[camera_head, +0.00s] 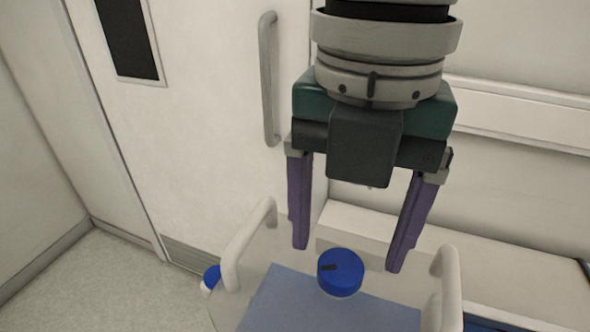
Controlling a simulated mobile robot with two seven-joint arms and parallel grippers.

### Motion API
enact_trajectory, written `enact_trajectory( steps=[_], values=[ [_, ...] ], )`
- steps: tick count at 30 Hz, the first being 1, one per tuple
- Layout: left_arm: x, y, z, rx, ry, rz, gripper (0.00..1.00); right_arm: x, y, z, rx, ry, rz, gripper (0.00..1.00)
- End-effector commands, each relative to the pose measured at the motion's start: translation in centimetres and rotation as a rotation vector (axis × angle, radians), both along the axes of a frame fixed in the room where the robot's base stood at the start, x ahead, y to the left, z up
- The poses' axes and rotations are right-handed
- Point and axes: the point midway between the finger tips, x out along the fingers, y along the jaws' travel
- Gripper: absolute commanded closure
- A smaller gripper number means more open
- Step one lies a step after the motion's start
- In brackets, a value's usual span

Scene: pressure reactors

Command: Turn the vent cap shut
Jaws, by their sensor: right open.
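The vent cap (340,271) is a round blue cap with a short dark mark on its top. The fingertips are to the left and right of the cap, with visible gaps on both sides. From this angle I cannot tell how far the tips are above the cap. The gripper is open and holds nothing. My left gripper is not in view.
Light handles stand at the container's left (245,243) and right (447,287). Another blue-capped item (210,279) shows beyond the left handle. A door with a vertical grey handle (268,80) is behind. A pale ledge (490,268) lies right. Bare floor shows at lower left.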

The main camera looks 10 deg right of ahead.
Motion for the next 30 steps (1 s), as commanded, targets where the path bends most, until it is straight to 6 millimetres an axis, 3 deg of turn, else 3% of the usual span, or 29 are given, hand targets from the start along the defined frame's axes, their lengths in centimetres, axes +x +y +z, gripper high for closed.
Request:
enact_trajectory(
  steps=[6,16,30],
  values=[
    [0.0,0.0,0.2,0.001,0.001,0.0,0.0,0.0,0.0,-2.6,-0.001,0.001,-0.001,0.18],
    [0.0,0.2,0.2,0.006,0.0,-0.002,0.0,0.0,0.0,-3.1,0.0,-0.002,0.0,0.18],
    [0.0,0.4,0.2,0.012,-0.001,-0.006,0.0,0.0,0.0,-3.1,0.0,-0.002,-0.001,0.71]
  ],
)
